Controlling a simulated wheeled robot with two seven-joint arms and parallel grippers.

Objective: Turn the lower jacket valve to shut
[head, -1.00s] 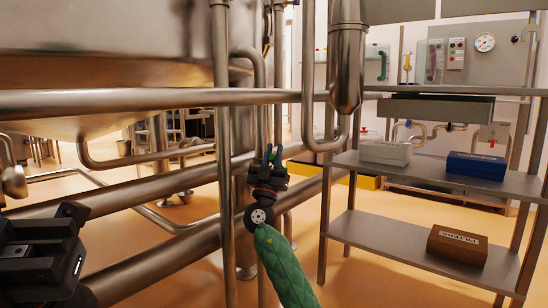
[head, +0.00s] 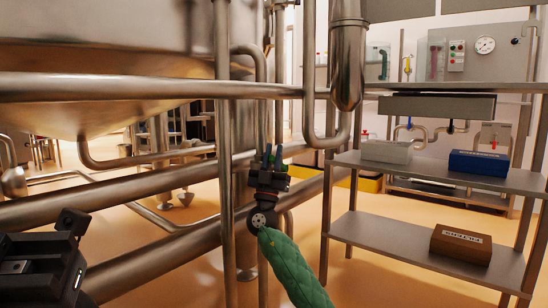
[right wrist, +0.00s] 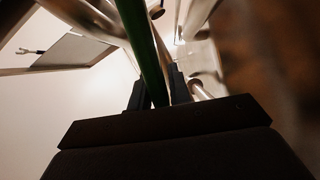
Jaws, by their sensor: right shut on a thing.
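A green bar (right wrist: 143,48), which looks like the valve's lever, runs between the two dark fingers of my right gripper (right wrist: 158,90) in the right wrist view. The fingers are shut on it. In the head view my right gripper (head: 273,158) points upward beside the thin vertical pipes, with a small bit of green (head: 279,158) at its fingertips. The valve body is not clearly visible. My left gripper (head: 45,262) is dark, at the lower left, away from the pipes; its finger opening is unclear.
A vertical pipe (head: 224,130) stands just left of my right gripper. Thick horizontal pipes (head: 110,200) cross behind it, below a large steel vessel (head: 100,45). At right, a shelf rack (head: 390,237) carries a white box (head: 387,151), a blue box (head: 478,163) and a brown box (head: 460,244).

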